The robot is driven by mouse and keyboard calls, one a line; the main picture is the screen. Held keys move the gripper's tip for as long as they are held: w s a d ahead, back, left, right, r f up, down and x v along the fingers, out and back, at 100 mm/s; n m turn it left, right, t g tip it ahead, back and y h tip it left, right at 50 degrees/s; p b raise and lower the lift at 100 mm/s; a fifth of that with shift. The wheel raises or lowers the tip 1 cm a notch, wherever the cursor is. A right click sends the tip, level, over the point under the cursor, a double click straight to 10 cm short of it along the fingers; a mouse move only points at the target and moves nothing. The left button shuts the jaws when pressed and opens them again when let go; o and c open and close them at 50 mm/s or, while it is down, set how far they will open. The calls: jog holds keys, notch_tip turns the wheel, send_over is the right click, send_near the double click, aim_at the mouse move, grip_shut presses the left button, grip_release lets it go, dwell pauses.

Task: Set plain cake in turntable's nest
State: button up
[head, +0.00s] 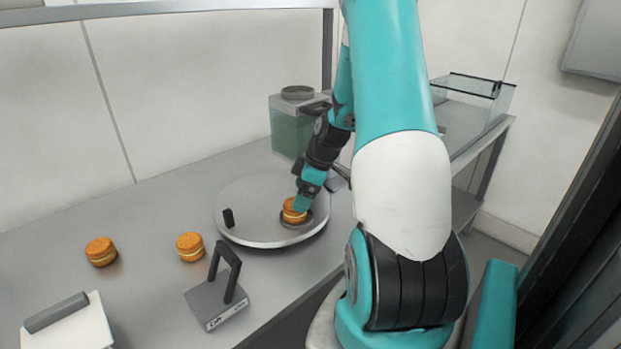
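A round orange-brown cake with a pale filling band (291,215) is at the nest (309,222), a dark-rimmed round recess near the front right of the grey turntable (255,236). I cannot tell whether the cake rests in the nest or is just above it. My gripper (300,204) points down at this cake, with a teal finger over its upper right side. The other finger is hidden, so its grip is unclear. Two similar cakes, one on the left (101,252) and one nearer the turntable (190,247), sit on the counter.
A small black block (228,218) stands on the turntable's left edge. A grey device with a black handle (218,299) stands in front. A white box with a grey bar (72,328) is at lower left. A greenish container (288,131) stands behind the turntable. The counter's left back is clear.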

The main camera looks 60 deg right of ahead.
jog(key=b+v, duration=0.1)
jog(key=v, duration=0.6)
jog(key=w+a+r+g+y, duration=0.1)
jog(key=w+a+r, duration=0.15)
jog(key=a, duration=0.85)
jog(key=w+a+r+g, duration=0.1)
jog(key=a+r, duration=0.3)
jog(key=a, duration=0.8)
jog(key=s+a+r+g, duration=0.1)
jog(key=s+a, duration=0.6)
jog(key=a, duration=0.2)
jog(key=s+a+r+g, duration=0.1)
jog(key=s+a+r, duration=0.1)
jog(key=s+a, duration=0.6)
jog(key=shift+a+r+n+y, duration=0.3)
jog(key=shift+a+y, duration=0.1)
jog(key=shift+a, duration=0.05)
jog(key=shift+w, duration=0.1)
